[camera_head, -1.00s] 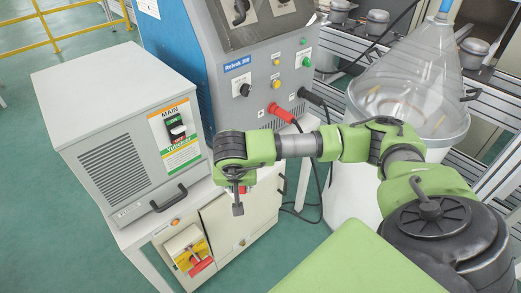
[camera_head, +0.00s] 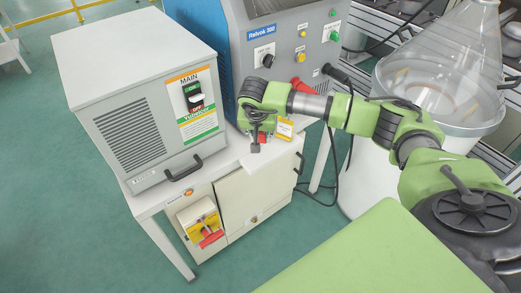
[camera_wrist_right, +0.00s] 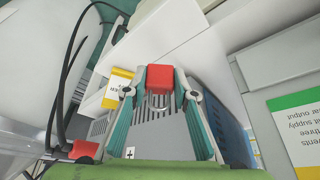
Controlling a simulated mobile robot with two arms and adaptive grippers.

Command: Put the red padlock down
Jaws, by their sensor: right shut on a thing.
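The red padlock (camera_wrist_right: 161,78) is between the fingertips of my right gripper (camera_wrist_right: 160,82) in the right wrist view, with its metal shackle toward the palm. The gripper is shut on it. In the head view my right gripper (camera_head: 257,143) points down over the white tabletop (camera_head: 232,158), right of the grey box. Only a little red shows there, and I cannot tell whether the padlock touches the top. My left gripper is in neither view.
The grey box (camera_head: 135,125) with a MAIN switch (camera_head: 193,97) stands on the table. A yellow tag (camera_head: 285,129) is right of the gripper. A red-handled yellow switch (camera_head: 204,228) is below. The blue-grey welding unit (camera_head: 275,45) and a clear cone (camera_head: 440,60) stand behind.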

